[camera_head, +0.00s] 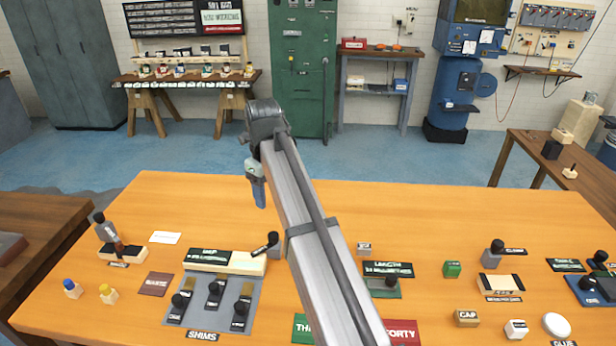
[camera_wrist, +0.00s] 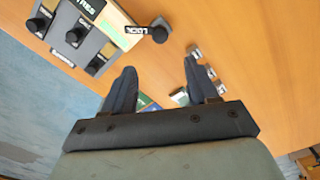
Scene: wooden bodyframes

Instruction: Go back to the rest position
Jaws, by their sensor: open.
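My gripper (camera_head: 258,192) hangs over the left-middle part of the orange table (camera_head: 420,215), with its arm reaching in from the front. In the wrist view its two dark fingers (camera_wrist: 160,80) are spread apart. Bare table shows between the fingertips and nothing is held. The fingers look clear of every object, though their height above the table is hard to tell.
A grey shims tray (camera_head: 210,325) with several black knobs stands front left. A brown side table (camera_head: 40,230) adjoins at left. The table's back strip is mostly clear.

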